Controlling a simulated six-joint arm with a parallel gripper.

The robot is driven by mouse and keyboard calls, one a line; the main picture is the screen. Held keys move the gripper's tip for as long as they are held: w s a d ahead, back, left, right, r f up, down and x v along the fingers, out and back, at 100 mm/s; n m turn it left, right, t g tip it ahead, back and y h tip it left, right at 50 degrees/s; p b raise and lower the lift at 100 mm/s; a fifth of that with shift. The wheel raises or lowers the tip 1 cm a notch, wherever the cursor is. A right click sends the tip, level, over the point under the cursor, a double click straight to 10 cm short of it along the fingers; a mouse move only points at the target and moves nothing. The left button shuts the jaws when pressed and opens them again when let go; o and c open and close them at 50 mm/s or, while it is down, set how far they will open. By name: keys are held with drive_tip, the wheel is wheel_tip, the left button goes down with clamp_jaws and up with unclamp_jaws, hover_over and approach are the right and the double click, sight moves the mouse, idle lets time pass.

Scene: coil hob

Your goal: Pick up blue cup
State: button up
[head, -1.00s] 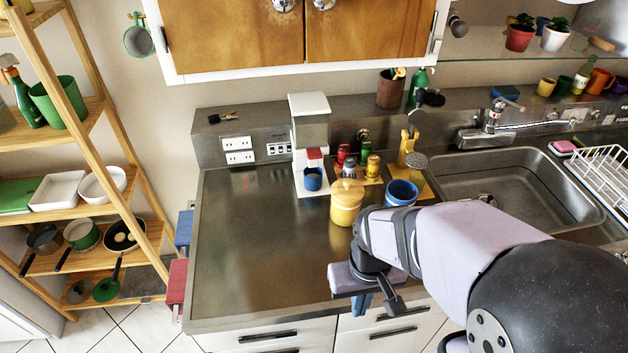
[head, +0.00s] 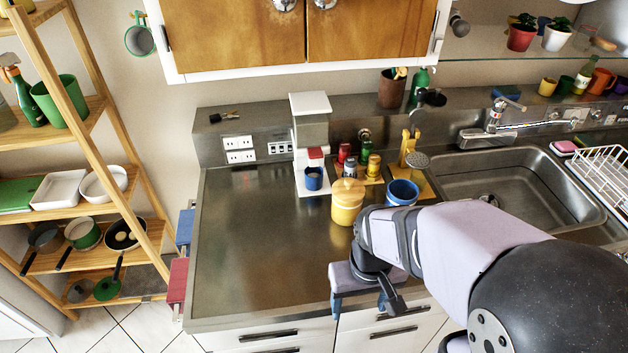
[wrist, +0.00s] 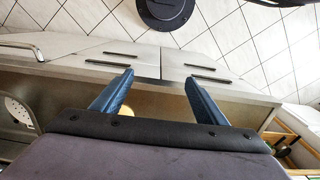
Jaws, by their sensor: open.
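A small blue cup (head: 313,179) stands on the base of the white coffee machine (head: 312,122), under its red part. A larger blue cup or bowl (head: 402,192) stands further right on the counter, beside the yellow lidded pot, its lower part hidden behind my arm. I cannot tell which one the task means. My gripper (head: 360,302) is open and empty near the counter's front edge, apart from both cups and nearer the front. In the wrist view my gripper (wrist: 160,77) has its two blue fingers spread; neither cup is recognisable there.
The yellow pot (head: 347,201) stands between the two blue cups. Red and yellow jars (head: 367,168) stand behind it. The left counter (head: 250,250) is clear. A sink (head: 520,190) lies to the right. Drawers and tiled floor (wrist: 240,45) show in the wrist view.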

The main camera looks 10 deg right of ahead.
sight(312, 185)
drive_tip(key=w+a+f+t+b, duration=0.1)
drive_tip(key=w+a+t, duration=0.1)
drive_tip(key=w, duration=0.9)
drive_tip(key=w+a+f+m+t+b, duration=0.1)
drive_tip(key=w+a+f+t+b, duration=0.1)
drive_tip(key=w, duration=0.9)
drive_tip(key=w+a+f+m+t+b, duration=0.1)
drive_tip(key=w+a+t, duration=0.3)
drive_tip(key=w, duration=0.8)
drive_tip(key=shift+f+t, duration=0.7)
drive_tip(key=shift+t, duration=0.2)
drive_tip(key=w+f+h, duration=0.1)
drive_tip(key=w, duration=0.1)
drive_tip(key=w+d+m+t+h+b, duration=0.1)
drive_tip(key=w+h, duration=0.1)
drive_tip(key=w+d+f+m+t+h, duration=0.1)
drive_tip(key=shift+w+d+f+b, duration=0.2)
drive_tip(key=shift+w+f+b, duration=0.1)
drive_tip(key=shift+w+f, duration=0.1)
drive_tip(key=shift+w+d+t+h, duration=0.2)
drive_tip(key=shift+d+t+h, duration=0.15)
drive_tip(key=shift+h, duration=0.45)
drive_tip(key=shift+p+x, duration=1.75)
drive_tip(key=shift+x, duration=1.9)
drive_tip(key=c, duration=1.2)
